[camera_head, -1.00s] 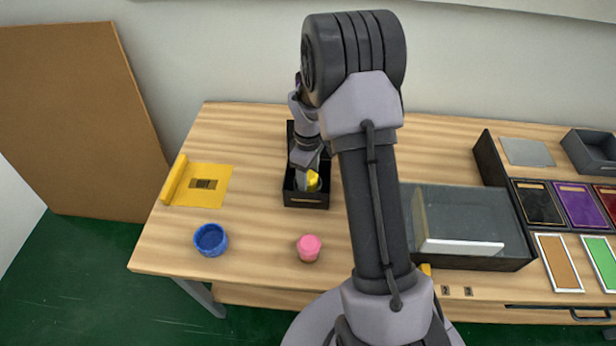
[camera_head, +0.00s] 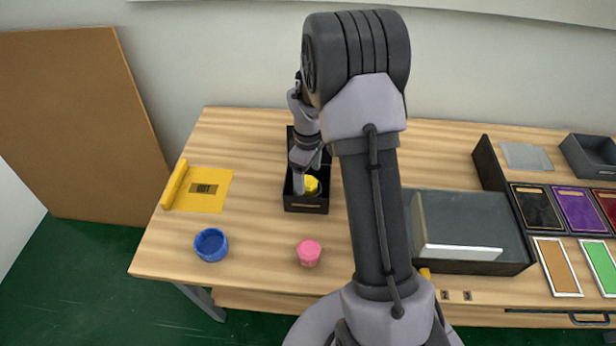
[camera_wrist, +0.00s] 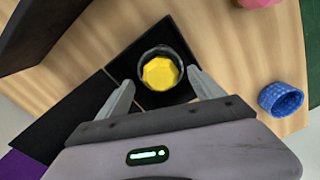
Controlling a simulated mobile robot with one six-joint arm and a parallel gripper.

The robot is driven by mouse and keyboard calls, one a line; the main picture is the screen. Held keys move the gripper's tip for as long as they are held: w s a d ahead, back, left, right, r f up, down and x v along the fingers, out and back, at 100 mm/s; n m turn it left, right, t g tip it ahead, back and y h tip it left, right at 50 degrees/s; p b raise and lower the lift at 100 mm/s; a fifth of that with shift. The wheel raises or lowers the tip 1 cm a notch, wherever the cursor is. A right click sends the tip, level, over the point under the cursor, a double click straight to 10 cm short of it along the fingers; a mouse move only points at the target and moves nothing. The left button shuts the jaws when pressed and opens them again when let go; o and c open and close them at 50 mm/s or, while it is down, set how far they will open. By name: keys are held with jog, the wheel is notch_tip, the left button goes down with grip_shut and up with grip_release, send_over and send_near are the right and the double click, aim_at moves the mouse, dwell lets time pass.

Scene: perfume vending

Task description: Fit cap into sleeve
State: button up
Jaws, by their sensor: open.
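A yellow faceted cap (camera_wrist: 160,73) sits inside a dark round sleeve (camera_wrist: 143,58) in the wrist view. The sleeve stands in the front part of a black tray (camera_head: 305,208), near the middle of the table. The cap also shows as a yellow patch (camera_head: 312,185) in the head view, partly behind my gripper. My gripper (camera_wrist: 160,82) is open, with one finger on each side of the sleeve and gaps showing beside the cap. In the head view my gripper (camera_head: 303,180) is over the tray. How deep the cap sits is hard to tell.
A blue round cup (camera_head: 210,245) and a pink capped piece (camera_head: 309,252) stand near the front edge. A yellow holder (camera_head: 205,190) lies at the left. A grey-topped black case (camera_head: 470,225) and colour panels (camera_head: 578,205) are at the right. Bare wood surrounds the tray's left side.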

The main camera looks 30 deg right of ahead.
notch_tip(320, 180, up, 10)
jog(key=p, duration=0.3)
notch_tip(320, 180, up, 13)
jog(key=m+t, duration=0.2)
jog(key=m, duration=0.2)
send_over(308, 181)
jog(key=s+a, duration=0.5)
jog(key=a, duration=0.2)
jog(key=s+a+r+m+t+y, duration=0.1)
jog(key=s+a+r+m+t, duration=0.1)
jog(key=s+a, duration=0.3)
jog(key=s+a+r+m+t+y, duration=0.1)
jog(key=s+a+r+m, duration=0.3)
jog(key=s, duration=0.9)
jog(key=shift+a+r+m+t, duration=0.25)
jog(key=shift+a+m+t, duration=0.2)
jog(key=shift+a, duration=0.6)
jog(key=shift+f+b, duration=2.8)
jog(key=shift+b, duration=0.2)
